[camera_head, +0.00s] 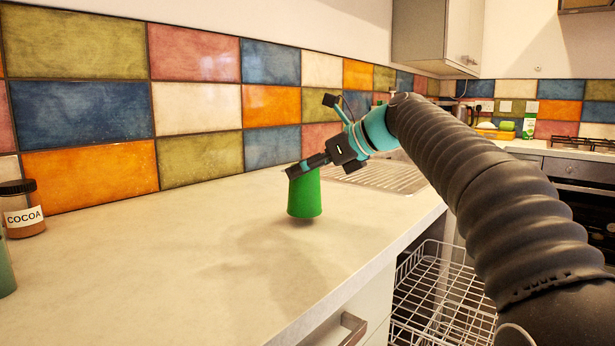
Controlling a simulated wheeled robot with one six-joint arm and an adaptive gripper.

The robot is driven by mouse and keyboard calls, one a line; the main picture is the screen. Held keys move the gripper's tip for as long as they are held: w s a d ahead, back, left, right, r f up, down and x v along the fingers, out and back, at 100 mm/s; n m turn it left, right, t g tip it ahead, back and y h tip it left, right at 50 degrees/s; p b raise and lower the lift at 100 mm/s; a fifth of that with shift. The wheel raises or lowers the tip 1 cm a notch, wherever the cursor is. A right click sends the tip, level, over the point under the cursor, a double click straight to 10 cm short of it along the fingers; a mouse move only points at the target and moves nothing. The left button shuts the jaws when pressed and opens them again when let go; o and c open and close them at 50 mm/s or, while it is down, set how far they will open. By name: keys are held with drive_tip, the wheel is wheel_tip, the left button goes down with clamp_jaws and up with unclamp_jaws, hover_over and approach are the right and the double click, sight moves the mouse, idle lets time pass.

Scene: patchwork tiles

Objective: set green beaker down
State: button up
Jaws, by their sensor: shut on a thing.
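The green beaker (305,196) is upright over the pale worktop (190,265), narrower at its top than at its base. My gripper (306,168) is shut on its upper end, reaching in from the right. A shadow lies on the worktop just under the beaker. Whether the base touches the worktop or hangs slightly above it is hard to tell. The gripper's fingers hide part of the beaker's top.
A cocoa jar (23,208) stands at the far left, with part of a green object (5,268) nearer. A sink drainer (385,178) lies behind my gripper. An open dishwasher rack (440,295) is below the worktop's right edge. The worktop around the beaker is clear.

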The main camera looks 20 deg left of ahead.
drive_tip(key=shift+f, duration=0.9)
drive_tip(key=shift+r, duration=0.15)
drive_tip(key=o, duration=1.1)
drive_tip(key=p+v, duration=0.1)
drive_tip(key=v, duration=1.1)
